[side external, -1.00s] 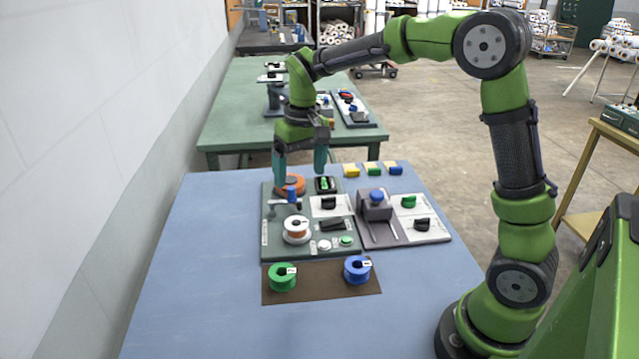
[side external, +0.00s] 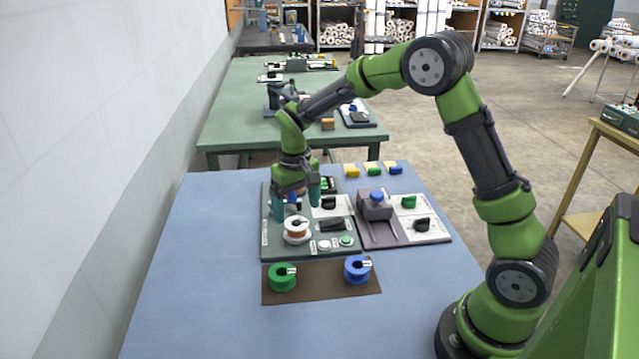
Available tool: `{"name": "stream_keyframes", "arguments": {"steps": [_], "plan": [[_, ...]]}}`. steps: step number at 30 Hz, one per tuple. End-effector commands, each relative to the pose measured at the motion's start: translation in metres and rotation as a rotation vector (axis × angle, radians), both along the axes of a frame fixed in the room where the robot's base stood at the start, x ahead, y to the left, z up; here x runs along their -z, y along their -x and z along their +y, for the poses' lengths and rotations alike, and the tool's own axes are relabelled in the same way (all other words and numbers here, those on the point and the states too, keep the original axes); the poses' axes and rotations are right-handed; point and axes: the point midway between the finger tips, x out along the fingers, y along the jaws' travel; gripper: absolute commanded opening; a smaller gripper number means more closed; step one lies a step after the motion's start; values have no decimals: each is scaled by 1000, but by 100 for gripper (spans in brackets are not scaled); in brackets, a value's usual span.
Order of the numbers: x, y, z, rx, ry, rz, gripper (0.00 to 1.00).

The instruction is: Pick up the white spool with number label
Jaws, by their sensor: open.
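The white spool (side external: 297,231), with copper-coloured winding, sits on the left part of the green-grey panel (side external: 268,252) on the blue table. A number label on it is too small to read. My gripper (side external: 296,205) is open with its teal fingers pointing down. The fingers and wrist hide the orange spool and most of the small post behind the white spool.
A green spool (side external: 282,277) and a blue spool (side external: 357,269) stand on a brown mat (side external: 320,292) in front of the panel. A grey press with a blue knob (side external: 376,197) is at the right. The blue table (side external: 190,290) is clear at left and front.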

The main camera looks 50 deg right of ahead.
Motion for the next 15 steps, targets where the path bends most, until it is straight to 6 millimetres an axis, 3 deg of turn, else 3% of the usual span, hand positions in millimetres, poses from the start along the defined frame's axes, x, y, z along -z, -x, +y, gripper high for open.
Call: {"name": "stream_keyframes", "arguments": {"steps": [9,15], "plan": [[43,-3,1,1,-1,3,89],[52,-3,2,2,-1,0,89]]}}
